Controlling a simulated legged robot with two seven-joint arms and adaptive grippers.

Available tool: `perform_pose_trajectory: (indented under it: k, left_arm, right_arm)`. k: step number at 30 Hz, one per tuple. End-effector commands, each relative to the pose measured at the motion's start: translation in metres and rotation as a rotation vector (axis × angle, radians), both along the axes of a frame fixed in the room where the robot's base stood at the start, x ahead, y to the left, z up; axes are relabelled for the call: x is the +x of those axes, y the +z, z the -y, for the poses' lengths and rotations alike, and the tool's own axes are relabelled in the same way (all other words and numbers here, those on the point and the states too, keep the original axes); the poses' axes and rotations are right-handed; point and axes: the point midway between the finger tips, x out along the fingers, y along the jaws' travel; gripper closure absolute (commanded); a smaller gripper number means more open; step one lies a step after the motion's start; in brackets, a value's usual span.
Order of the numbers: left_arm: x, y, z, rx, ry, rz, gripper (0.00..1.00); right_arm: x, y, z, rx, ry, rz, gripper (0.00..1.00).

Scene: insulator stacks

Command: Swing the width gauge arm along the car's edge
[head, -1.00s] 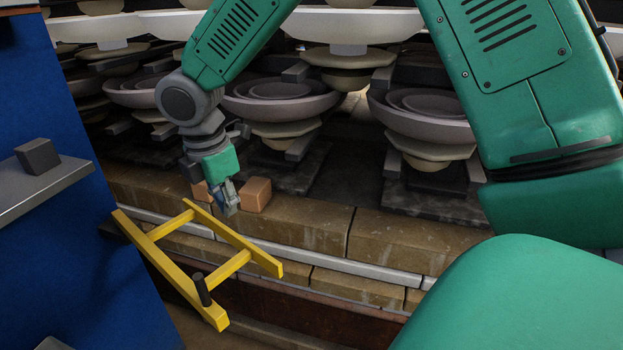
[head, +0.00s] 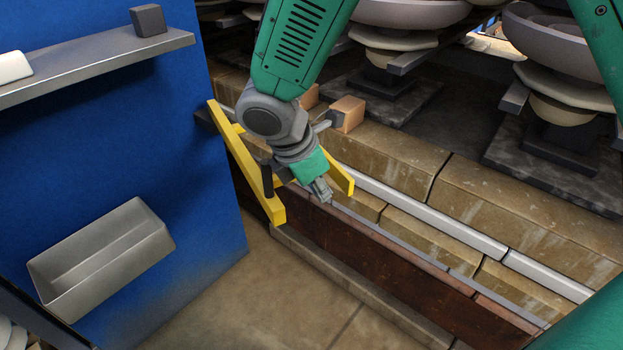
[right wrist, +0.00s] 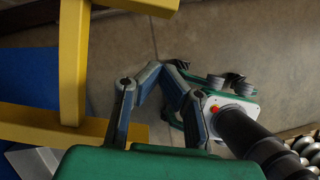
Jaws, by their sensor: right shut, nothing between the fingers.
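The yellow width gauge arm (head: 274,208) is a ladder-like frame of bars at the corner of the blue cabinet, reaching out beside the car's edge (head: 410,212). A dark upright handle (head: 267,181) stands on its near bar. My right gripper (head: 324,194) is shut and empty, pointing down just right of the handle, between the near bar and the far bar's end. My wrist and forearm hide the frame's middle. In the right wrist view, yellow bars (right wrist: 72,60) lie left of the fingers (right wrist: 152,72); contact cannot be told. My left gripper is out of view.
The blue cabinet (head: 215,215) with a shelf (head: 100,72) and a metal bin (head: 148,246) stands at left. Insulator stacks (head: 415,14) stand on the car behind an orange-brown block (head: 348,113). Bare floor (head: 270,285) lies in front of the car.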

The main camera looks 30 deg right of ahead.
Motion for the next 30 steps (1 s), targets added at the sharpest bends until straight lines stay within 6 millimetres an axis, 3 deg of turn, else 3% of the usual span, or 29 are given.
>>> perform_pose_trajectory:
  k: [1, 9, 23, 26, 30]
  left_arm:
    - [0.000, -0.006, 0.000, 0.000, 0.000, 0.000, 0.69]
    - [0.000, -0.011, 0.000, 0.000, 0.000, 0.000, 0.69]
    - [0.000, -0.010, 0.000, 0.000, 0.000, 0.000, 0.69]
    - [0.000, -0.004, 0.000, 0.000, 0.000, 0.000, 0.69]
    - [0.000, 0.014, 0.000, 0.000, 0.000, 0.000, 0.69]
  right_arm:
    - [0.000, -0.009, 0.005, 0.001, -0.001, -0.001, 1.00]
    - [0.001, -0.004, 0.037, 0.002, -0.001, 0.001, 1.00]
    - [0.002, -0.003, 0.043, 0.001, 0.004, 0.000, 1.00]
    - [0.007, -0.001, 0.055, 0.002, 0.026, 0.000, 1.00]
    - [0.020, 0.001, 0.090, 0.004, 0.105, 0.000, 1.00]
